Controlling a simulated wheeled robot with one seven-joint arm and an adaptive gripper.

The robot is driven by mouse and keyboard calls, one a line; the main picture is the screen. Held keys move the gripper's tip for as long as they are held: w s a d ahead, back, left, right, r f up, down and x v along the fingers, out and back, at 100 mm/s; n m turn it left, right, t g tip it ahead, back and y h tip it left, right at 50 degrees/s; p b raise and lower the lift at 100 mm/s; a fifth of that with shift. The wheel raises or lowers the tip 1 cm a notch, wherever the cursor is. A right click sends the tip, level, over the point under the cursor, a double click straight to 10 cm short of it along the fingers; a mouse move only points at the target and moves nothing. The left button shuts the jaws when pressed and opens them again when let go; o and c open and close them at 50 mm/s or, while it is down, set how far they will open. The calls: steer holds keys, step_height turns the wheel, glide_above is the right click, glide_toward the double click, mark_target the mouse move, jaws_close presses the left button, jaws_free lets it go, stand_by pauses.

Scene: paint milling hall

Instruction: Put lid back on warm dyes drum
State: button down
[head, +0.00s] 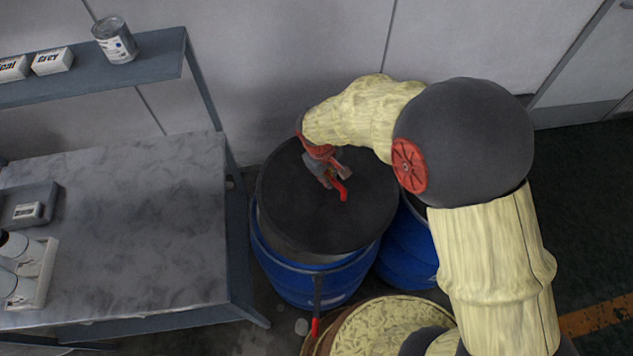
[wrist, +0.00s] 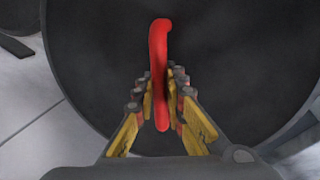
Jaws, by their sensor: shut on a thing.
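A round black lid (head: 310,218) with a red handle (head: 343,193) is over the open end of a blue drum (head: 312,286) and covers it from view. A greyish band shows between the lid's near edge and the blue wall; I cannot tell whether the lid rests on the rim or hangs just above it. My gripper (head: 329,178) is shut on the red handle. In the wrist view the fingers (wrist: 165,88) stand on both sides of the handle (wrist: 158,50), with the black lid (wrist: 235,60) filling the background. No drum label is readable.
A second blue drum (head: 408,250) stands close on the right. A dark lever with a red end (head: 315,326) hangs at the drum's front. A grey bench (head: 130,230) with a shelf (head: 150,62) stands at left. A patterned yellowish round top (head: 385,325) is in front.

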mark_target(315, 191)
steer(key=a, duration=0.1)
steer(key=s+a+n, duration=0.2)
steer(key=shift+a+f, duration=0.25)
steer(key=shift+f, duration=0.15)
steer(key=shift+f+b, duration=1.95)
steer(key=shift+f, duration=0.6)
steer(key=shift+f, duration=0.25)
steer(key=shift+f+b, duration=0.3)
steer(key=shift+f, duration=0.15)
steer(key=shift+f+b, duration=0.55)
steer(key=shift+f, duration=0.45)
steer(key=c, duration=1.8)
jaws_free()
steer(key=shift+o, duration=0.2)
steer(key=shift+s+d, duration=0.1)
steer(key=r, duration=0.4)
steer(key=s+a+r, duration=0.1)
steer(key=r, duration=0.2)
steer(key=s+r, duration=0.1)
steer(key=r, duration=0.3)
steer(key=shift+a+r, duration=0.2)
steer(key=shift+r, duration=0.15)
